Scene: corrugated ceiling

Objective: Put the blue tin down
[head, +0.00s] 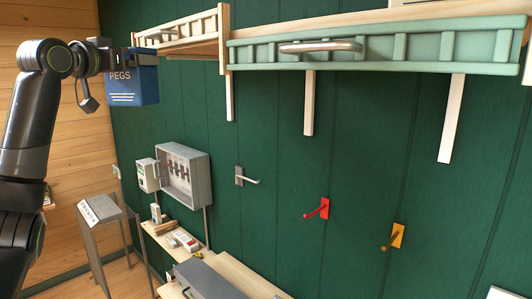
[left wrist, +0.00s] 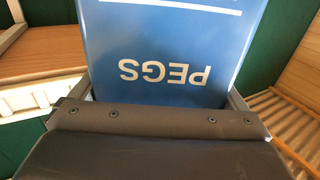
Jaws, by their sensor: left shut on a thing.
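The blue tin (head: 132,84) is marked PEGS and hangs upright in the air at the upper left of the head view. My left gripper (head: 106,58) is shut on it near its top. The left wrist view shows the tin's blue face (left wrist: 165,45) close up, with the lettering upside down. The tin's far side and the gripper's contact on it are partly hidden. My right gripper is in neither view.
A green railed shelf (head: 400,51) and a wooden shelf (head: 190,44) are mounted high on the green wall. Below are an open grey box (head: 186,178), red hook (head: 318,209), yellow hook (head: 394,238) and a narrow bench (head: 235,272) with items. A stand (head: 103,209) is at lower left.

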